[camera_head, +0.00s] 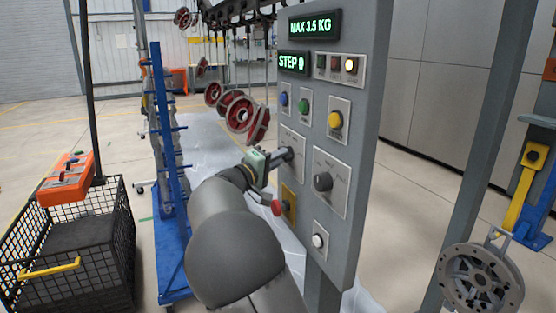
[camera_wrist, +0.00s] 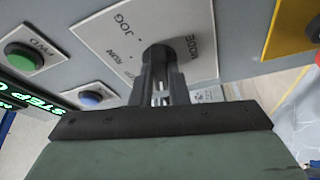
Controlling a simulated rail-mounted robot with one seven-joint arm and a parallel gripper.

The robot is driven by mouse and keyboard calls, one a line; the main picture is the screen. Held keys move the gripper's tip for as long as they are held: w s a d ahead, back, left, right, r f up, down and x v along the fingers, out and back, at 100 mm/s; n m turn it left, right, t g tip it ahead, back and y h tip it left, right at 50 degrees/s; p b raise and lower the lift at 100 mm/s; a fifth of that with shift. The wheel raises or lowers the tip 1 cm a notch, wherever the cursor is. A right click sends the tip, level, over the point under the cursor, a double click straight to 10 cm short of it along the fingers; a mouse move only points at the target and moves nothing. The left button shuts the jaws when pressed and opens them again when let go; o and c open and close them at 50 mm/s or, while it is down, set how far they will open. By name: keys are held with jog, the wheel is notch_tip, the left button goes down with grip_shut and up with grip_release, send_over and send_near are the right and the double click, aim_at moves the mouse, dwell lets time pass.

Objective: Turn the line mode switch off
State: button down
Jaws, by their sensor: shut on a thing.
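The line mode switch is a dark round knob (camera_wrist: 158,52) on a pale plate (camera_wrist: 105,35) in the wrist view. The plate reads MODE, RUN and JOG; other lettering is covered or unclear. My gripper (camera_wrist: 160,78) has both fingers closed around the knob, hiding its pointer, so I cannot tell its position. In the head view, my gripper (camera_head: 283,157) reaches the switch plate (camera_head: 298,142) from the left, and the knob is mostly hidden by the fingers.
Red wheels (camera_head: 240,113) hang behind.

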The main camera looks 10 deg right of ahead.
jog(key=shift+n, duration=0.3)
jog(key=c, duration=1.4)
grip_release()
jog(key=b+v, duration=0.3)
jog(key=v, duration=1.4)
jog(key=shift+s+a, duration=0.15)
jog(key=shift+s, duration=0.05)
jog(key=shift+r, duration=0.15)
